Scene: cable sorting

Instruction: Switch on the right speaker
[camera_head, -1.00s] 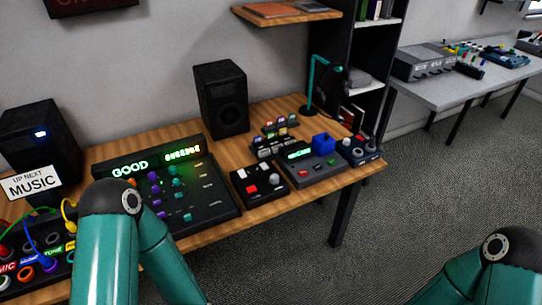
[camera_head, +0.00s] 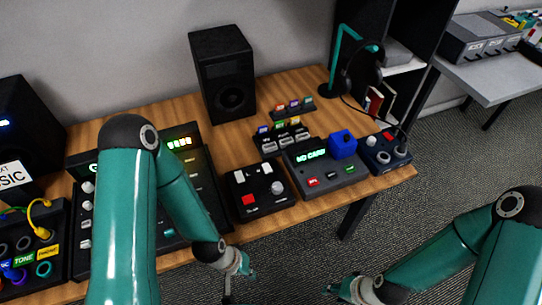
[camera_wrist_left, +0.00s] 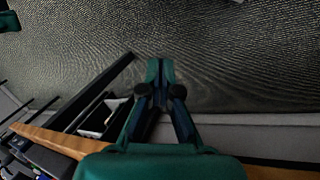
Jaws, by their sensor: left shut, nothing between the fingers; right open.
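The right speaker (camera_head: 222,75) is a black box standing upright at the back of the wooden desk; no light shows on its front. The left speaker (camera_head: 28,125), cut by the left edge, has a lit blue light. My left gripper (camera_head: 243,272) is at the desk's front edge, well in front of and below the right speaker, and apart from it. In the left wrist view its fingers (camera_wrist_left: 160,75) are shut and empty. My right gripper (camera_head: 332,289) is open over the floor, right of the left one. Any switch on the right speaker is hidden or too small to tell.
A mixer (camera_head: 190,170), partly behind my left arm, a small black box with a red button (camera_head: 257,192) and a card device reading NO CARD (camera_head: 325,170) stand on the desk. A headphone stand (camera_head: 345,60) is right of the speaker. Bare desk (camera_head: 165,110) lies left of the speaker.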

